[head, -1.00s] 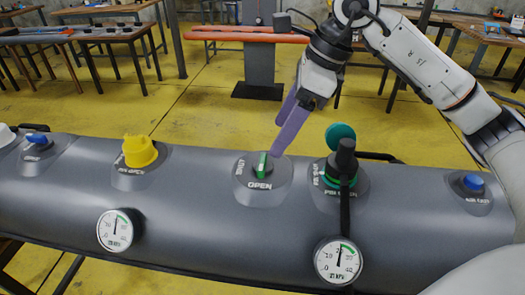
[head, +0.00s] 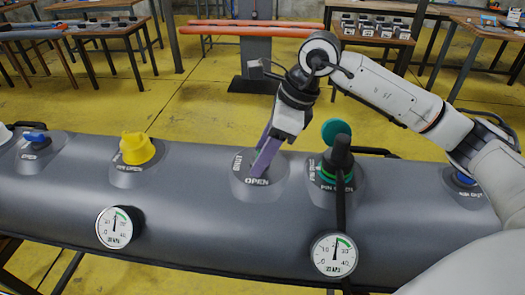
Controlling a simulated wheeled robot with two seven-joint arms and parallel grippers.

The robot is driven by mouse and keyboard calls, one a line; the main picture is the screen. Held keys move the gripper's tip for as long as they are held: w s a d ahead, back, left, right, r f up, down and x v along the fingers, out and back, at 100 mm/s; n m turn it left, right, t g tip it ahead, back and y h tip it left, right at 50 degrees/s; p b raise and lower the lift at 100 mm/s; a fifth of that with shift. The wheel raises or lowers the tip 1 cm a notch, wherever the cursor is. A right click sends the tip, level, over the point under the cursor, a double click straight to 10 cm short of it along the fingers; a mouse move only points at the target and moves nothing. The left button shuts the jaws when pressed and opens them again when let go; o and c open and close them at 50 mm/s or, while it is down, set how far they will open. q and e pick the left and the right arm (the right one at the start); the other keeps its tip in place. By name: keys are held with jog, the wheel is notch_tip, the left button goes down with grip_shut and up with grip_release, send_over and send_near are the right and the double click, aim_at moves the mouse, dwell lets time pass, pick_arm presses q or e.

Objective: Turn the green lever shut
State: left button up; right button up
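The green lever sits on a round grey valve patch (head: 239,180) on top of the grey boat tube, above the white word OPEN. My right gripper (head: 263,160) is down at the lever, its purple fingers pointing down and left. The fingers hide most of the lever, so I cannot tell how it is turned or whether they are shut on it. My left gripper is not in view.
A black pump fitting with green rings (head: 338,165) stands close to the right of the lever. A yellow cap (head: 138,149) and a blue cap (head: 33,137) lie to the left. Two gauges (head: 114,228) hang on the tube's front. Tables stand behind.

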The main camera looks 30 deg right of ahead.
jog(key=c, duration=0.4)
